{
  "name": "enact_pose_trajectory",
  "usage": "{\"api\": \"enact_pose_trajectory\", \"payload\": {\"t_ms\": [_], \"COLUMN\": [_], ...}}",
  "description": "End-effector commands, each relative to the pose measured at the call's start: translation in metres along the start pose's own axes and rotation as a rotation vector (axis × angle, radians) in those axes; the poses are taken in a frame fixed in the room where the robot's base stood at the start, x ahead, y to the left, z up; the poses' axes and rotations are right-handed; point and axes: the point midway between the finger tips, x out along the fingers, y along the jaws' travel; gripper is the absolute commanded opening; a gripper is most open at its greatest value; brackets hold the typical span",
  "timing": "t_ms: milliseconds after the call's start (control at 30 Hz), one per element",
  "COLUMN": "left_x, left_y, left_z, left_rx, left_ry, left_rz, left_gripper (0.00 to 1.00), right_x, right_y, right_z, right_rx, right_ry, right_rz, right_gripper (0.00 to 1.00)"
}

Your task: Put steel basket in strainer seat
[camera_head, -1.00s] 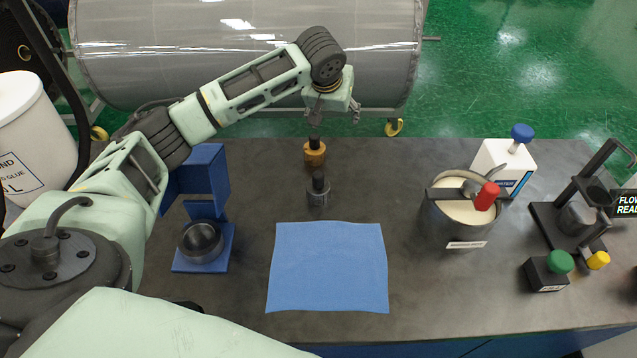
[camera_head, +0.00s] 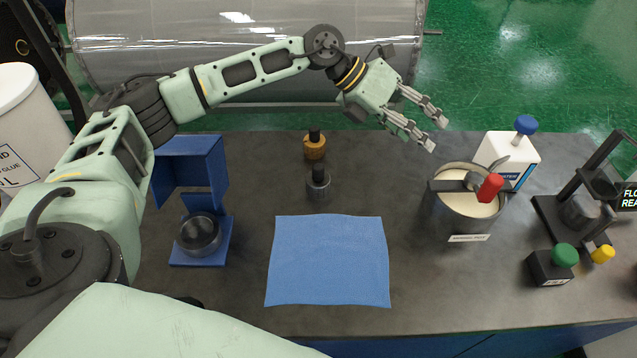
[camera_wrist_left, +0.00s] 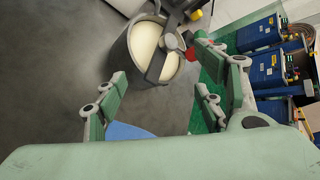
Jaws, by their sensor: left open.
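A small grey metal piece with a black knob (camera_head: 318,184), which looks like the steel basket, stands upright on the bench behind the blue cloth. A similar amber piece (camera_head: 314,146) stands behind it. I cannot tell for sure which fixture is the strainer seat. One round dark cup (camera_head: 199,236) sits on a blue stand at the left; another grey cup (camera_head: 579,215) sits in a black frame at the right. My left gripper (camera_head: 436,134) is open and empty, above the bench's back edge, right of both knobbed pieces. Its fingers show open in the wrist view (camera_wrist_left: 162,78). My right gripper is out of view.
A pot (camera_head: 463,228) of cream liquid with a crossbar and red knob stands near my left gripper; the wrist view shows it too (camera_wrist_left: 121,52). Behind it is a white, blue-capped container (camera_head: 508,155). A blue cloth (camera_head: 328,262) lies flat mid-bench. Green and yellow buttons sit at the right.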

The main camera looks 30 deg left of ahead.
Motion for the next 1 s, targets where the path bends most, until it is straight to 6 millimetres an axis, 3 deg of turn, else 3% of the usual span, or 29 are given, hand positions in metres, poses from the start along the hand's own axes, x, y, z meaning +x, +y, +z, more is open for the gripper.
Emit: {"api": "enact_pose_trajectory", "payload": {"t_ms": [100,200,300,400,500,1000], "left_x": [-0.015,-0.042,-0.069,-0.086,-0.090,-0.052], "left_y": [0.066,0.111,0.140,0.155,0.162,0.205], "left_z": [-0.052,-0.082,-0.099,-0.107,-0.112,-0.139], "left_rx": [0.172,0.258,0.299,0.314,0.317,0.315], "left_ry": [0.243,0.420,0.546,0.617,0.644,0.645], "left_rz": [0.252,0.431,0.558,0.629,0.654,0.651], "left_gripper": [0.64,0.64,0.64,0.64,0.64,0.64], "right_x": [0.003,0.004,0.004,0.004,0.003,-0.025], "right_y": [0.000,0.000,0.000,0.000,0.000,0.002], "right_z": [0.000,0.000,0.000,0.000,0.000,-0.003], "right_rx": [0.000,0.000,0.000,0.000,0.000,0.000], "right_ry": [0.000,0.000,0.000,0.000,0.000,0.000], "right_rz": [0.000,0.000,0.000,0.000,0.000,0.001], "right_gripper": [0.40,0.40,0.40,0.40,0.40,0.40]}}
